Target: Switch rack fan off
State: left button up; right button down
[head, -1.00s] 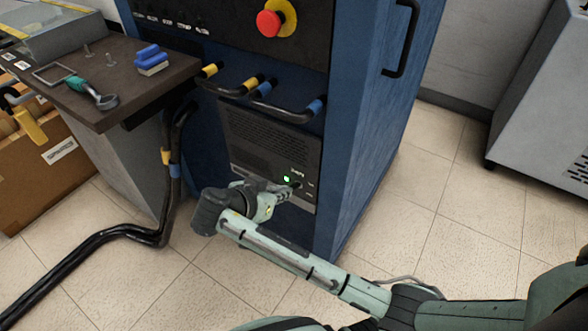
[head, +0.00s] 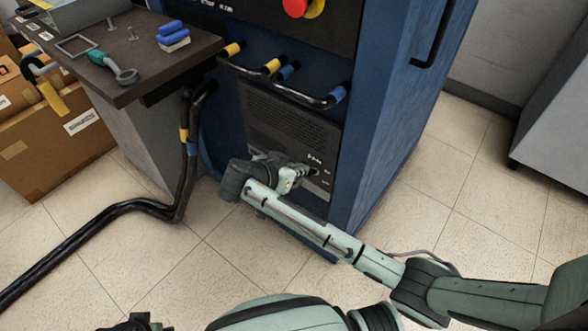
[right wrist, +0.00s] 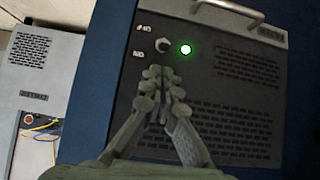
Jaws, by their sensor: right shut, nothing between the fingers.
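The rack fan panel (head: 290,125) is a grey vented plate low on the blue cabinet; it also shows in the right wrist view (right wrist: 235,110). In the right wrist view a small toggle switch (right wrist: 162,46) sits near the panel's top left, with a lit green lamp (right wrist: 185,49) beside it. My right gripper (right wrist: 160,80) is shut and empty, its fingertips just below the switch in that picture. I cannot tell whether they touch the panel. In the head view my right gripper (head: 308,172) is at the panel's lower right and the lamp is hidden.
Black cable loops (head: 310,97) hang above the panel, and a red emergency button (head: 295,7) is higher up. A brown bench (head: 130,75) with tools stands left, above thick cables (head: 90,240) on the floor. The floor right of the cabinet is clear.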

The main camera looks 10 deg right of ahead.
aim_at(311, 173)
jog(key=x, duration=0.5)
pick_arm(q)
jog(key=shift+w+r, duration=0.4)
jog(key=shift+s+a+f, duration=0.1)
jog(key=shift+f, duration=0.05)
